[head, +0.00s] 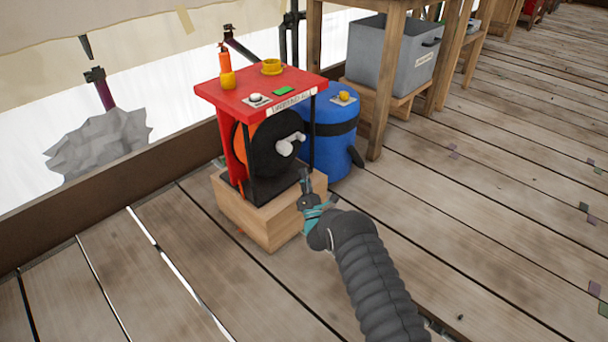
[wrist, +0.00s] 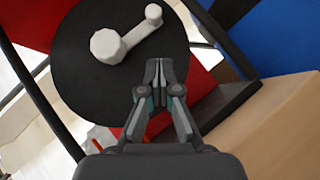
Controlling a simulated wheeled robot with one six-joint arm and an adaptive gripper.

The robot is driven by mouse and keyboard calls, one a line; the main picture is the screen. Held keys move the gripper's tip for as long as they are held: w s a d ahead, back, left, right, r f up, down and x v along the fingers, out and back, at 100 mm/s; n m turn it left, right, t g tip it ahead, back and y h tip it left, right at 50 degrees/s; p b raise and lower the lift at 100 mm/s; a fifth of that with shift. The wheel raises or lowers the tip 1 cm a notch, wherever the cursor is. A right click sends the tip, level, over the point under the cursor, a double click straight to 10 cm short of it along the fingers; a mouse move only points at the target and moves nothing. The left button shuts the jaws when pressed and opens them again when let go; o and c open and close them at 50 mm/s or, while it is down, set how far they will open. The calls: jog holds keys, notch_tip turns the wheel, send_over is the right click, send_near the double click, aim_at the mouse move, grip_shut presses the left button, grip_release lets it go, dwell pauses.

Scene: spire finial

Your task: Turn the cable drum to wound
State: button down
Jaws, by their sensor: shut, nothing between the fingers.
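The cable drum (head: 259,146) stands upright in a red and black frame with a red top (head: 240,89). Its face is a black disc with some orange showing at its left side. A white crank (head: 291,143) is on the disc; in the wrist view the crank (wrist: 125,36) runs from a hub at the left up to a knob at the upper right. My gripper (head: 305,179) is in front of and below the crank, apart from it. In the wrist view my gripper (wrist: 160,66) is shut and empty, its tips over the lower right of the disc.
The drum frame stands on a wooden block (head: 267,221). A blue barrel (head: 338,136) is close behind it at the right. An orange bottle (head: 225,62) and yellow cups are on the red top. A grey bin (head: 385,62) is farther back.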

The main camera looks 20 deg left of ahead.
jog(key=b+x, duration=0.1)
jog(key=x, duration=0.6)
jog(key=shift+w+a+r, duration=0.2)
